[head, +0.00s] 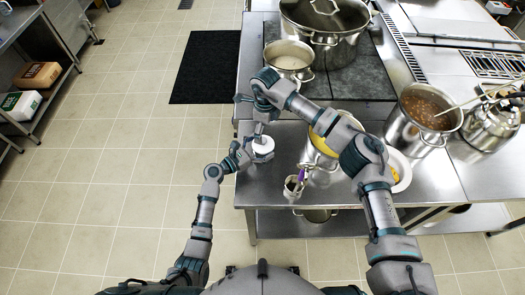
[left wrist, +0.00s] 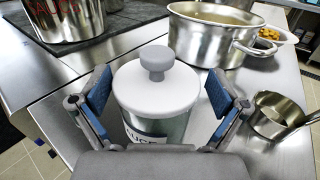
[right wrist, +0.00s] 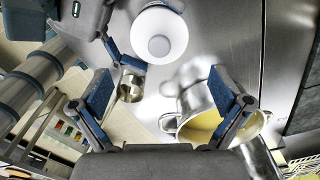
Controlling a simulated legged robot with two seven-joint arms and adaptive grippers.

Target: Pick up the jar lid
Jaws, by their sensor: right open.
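The jar lid (head: 263,144) is a white disc with a grey knob, sitting on a clear glass jar with a label (left wrist: 158,128) near the counter's left edge. The lid fills the middle of the left wrist view (left wrist: 155,92) and shows at the top of the right wrist view (right wrist: 158,36). My left gripper (left wrist: 155,90) is open, one finger on each side of the jar, with gaps visible. My right gripper (right wrist: 160,95) is open and empty, above and beyond the jar in the head view (head: 253,108); the lid is outside its fingers.
A pot with yellow contents (head: 325,134) stands right of the jar, partly hidden by my right arm. A small metal pan (left wrist: 275,116) stands nearer. A pot of white contents (head: 289,61) and a large lidded stockpot (head: 325,20) stand behind.

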